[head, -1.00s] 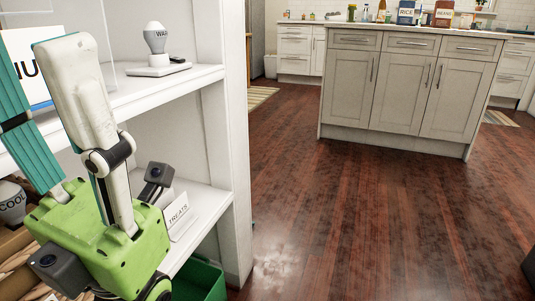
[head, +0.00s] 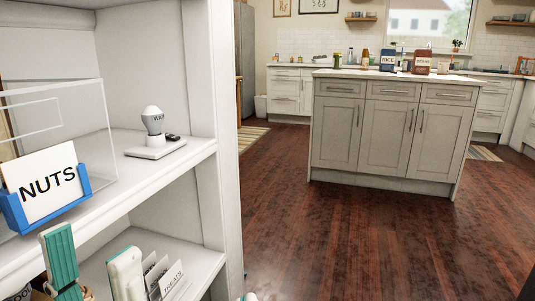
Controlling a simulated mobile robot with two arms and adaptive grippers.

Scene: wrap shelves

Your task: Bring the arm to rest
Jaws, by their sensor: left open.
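My left gripper (head: 92,248) shows only by its two fingers at the bottom left, pointing up. One finger shows a teal ridged pad and the other is white. The fingers stand apart with nothing seen between them, so it is open. They are in front of the lower shelf, below the NUTS sign. The palm and wrist are cut off by the bottom edge. My right gripper is not recognisable in view.
White shelves (head: 160,178) stand close on the left. The upper shelf holds a NUTS sign (head: 48,185), a clear bin (head: 90,125) and a bulb on a stand (head: 153,120). A TREATS card (head: 172,278) is below. The kitchen island (head: 390,135) stands beyond open wooden floor.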

